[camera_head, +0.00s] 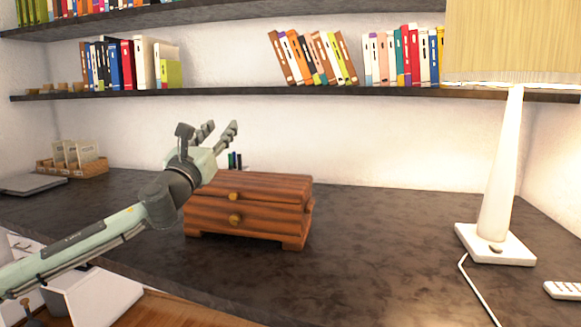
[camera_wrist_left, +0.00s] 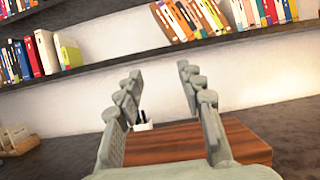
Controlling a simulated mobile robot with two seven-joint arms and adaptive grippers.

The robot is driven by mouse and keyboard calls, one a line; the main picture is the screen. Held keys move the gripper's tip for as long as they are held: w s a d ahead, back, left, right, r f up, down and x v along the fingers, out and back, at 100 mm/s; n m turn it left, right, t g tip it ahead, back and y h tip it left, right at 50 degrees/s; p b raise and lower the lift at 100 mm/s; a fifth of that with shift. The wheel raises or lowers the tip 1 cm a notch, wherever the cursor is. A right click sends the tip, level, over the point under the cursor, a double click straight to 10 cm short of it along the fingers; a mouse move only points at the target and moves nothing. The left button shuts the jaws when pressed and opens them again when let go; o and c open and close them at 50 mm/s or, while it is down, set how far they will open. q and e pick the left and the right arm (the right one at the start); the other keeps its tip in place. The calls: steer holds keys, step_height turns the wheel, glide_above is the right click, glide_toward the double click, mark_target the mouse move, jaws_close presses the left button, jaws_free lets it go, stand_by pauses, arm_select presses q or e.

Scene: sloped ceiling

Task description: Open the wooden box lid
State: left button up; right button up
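The wooden box (camera_head: 250,228) stands on the dark desk, with reddish-brown grain and two round brass-coloured knobs on its front. Its lid (camera_head: 268,186) looks closed. My left gripper (camera_head: 222,127) is above the back left part of the box, pointing up and away, with its fingers apart and nothing between them. In the left wrist view the gripper (camera_wrist_left: 157,82) is open, and the lid top (camera_wrist_left: 165,143) shows below and between the fingers. The gripper appears clear of the lid. My right gripper is not in view.
A white lamp (camera_head: 497,170) stands to the right, its cord running to the front edge. A pen holder (camera_wrist_left: 143,125) stands behind the box. A card tray (camera_head: 75,165) is at the left. A bookshelf (camera_head: 220,91) crosses above the desk. The desk (camera_head: 380,235) is clear between box and lamp.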

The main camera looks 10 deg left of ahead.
arm_select(q)
steer(key=x, duration=1.2)
